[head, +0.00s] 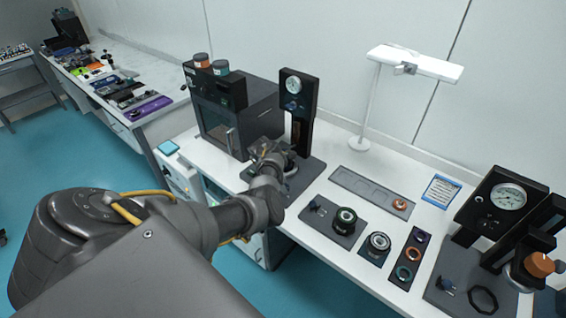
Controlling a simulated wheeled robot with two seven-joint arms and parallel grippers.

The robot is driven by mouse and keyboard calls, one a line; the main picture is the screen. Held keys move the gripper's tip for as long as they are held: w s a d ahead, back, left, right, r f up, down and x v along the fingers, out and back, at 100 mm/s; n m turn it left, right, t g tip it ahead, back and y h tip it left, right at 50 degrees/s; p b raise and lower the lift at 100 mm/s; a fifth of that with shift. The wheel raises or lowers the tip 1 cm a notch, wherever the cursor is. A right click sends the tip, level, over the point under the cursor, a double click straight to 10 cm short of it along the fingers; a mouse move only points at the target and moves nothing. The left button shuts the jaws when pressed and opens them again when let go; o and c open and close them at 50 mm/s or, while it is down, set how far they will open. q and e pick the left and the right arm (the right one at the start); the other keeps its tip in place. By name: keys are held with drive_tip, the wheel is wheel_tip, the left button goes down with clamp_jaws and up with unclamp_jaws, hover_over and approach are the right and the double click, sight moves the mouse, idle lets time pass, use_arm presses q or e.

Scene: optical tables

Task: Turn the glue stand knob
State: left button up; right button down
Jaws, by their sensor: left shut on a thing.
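A black upright stand (299,118) with a round gauge and a blue knob on its column stands on a dark base plate on the white table. I take it to be the glue stand. My left arm reaches in from the lower left. My left gripper (266,152) is low in front of the column, just left of it, and is shut on a part there. The gripper hides most of that part; I take it to be the glue stand knob. My right gripper is not in view.
A dark oven-like box (232,110) with two jars on top stands close left of the gripper. A lamp (415,63) stands behind. Trays with lens rings (346,216) lie to the right. A second gauge device (508,196) with an orange knob is at far right.

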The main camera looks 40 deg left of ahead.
use_arm(q)
drive_tip(key=m+g, duration=0.1)
drive_tip(key=m, duration=0.2)
drive_tip(key=shift+f+m+b, duration=0.1)
drive_tip(key=shift+m+b, duration=0.2)
drive_tip(key=shift+w+m+g+h+b, duration=0.15)
drive_tip(key=shift+m+g+h+b, duration=0.45)
drive_tip(key=shift+m, duration=0.9)
drive_tip(key=o, duration=1)
drive_tip(key=shift+c, duration=0.2)
drive_tip(key=shift+a, duration=0.1)
drive_tip(key=v, duration=1)
drive_tip(key=shift+w+r, duration=0.2)
drive_tip(key=shift+r, duration=0.3)
drive_tip(key=shift+f, duration=0.1)
